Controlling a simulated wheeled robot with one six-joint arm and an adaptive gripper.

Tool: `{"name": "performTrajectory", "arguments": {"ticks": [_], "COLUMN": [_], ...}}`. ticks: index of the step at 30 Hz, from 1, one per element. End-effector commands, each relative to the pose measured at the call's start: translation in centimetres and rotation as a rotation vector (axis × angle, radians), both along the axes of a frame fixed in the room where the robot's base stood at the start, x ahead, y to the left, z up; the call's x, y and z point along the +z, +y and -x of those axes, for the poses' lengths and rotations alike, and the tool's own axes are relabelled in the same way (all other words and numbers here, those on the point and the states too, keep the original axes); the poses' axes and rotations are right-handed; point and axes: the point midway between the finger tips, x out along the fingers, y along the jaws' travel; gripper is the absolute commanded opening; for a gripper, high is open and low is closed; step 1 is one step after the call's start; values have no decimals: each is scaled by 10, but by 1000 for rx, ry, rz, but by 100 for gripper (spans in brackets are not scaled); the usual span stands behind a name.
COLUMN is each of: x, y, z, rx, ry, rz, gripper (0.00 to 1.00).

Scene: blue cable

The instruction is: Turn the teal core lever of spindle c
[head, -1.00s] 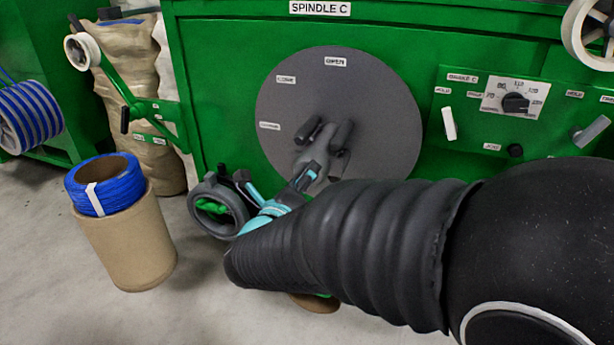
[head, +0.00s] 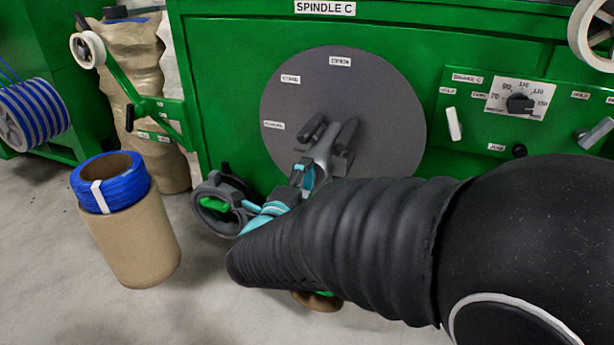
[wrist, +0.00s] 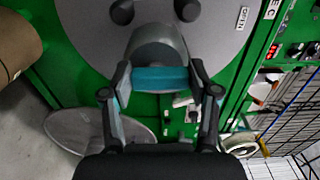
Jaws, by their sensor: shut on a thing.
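The teal core lever (wrist: 160,79) is a teal bar at the end of a grey arm on spindle C's round grey plate (head: 390,125). In the wrist view it lies crosswise between the fingers of my gripper (wrist: 160,74). My gripper (head: 308,179) is shut on the lever, low on the plate in the head view. The grey hub (head: 325,145) sits between dark posts. The plate carries small labels, one reading OPEN. My dark sleeved arm hides the plate's lower right part.
A cardboard drum with a blue cable coil (head: 125,188) stands on the floor at left. A grey ring-shaped part (head: 212,215) is close left of my gripper. A panel with a dial (head: 520,103) and white lever (head: 453,124) is at right.

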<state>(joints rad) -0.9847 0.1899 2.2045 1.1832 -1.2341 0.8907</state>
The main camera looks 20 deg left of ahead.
Motion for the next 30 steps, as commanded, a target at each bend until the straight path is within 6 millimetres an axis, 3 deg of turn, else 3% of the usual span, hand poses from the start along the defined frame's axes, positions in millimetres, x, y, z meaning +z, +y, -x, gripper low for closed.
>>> {"name": "performTrajectory", "arguments": {"ticks": [14,15,18,30], "x": [0,0,0,0], "y": [1,1,0,0], "z": [0,0,0,4], "rx": [3,2,2,1], "ry": [1,1,1,1], "rz": [18,18,17,15], "gripper": [26,63,85,85]}}
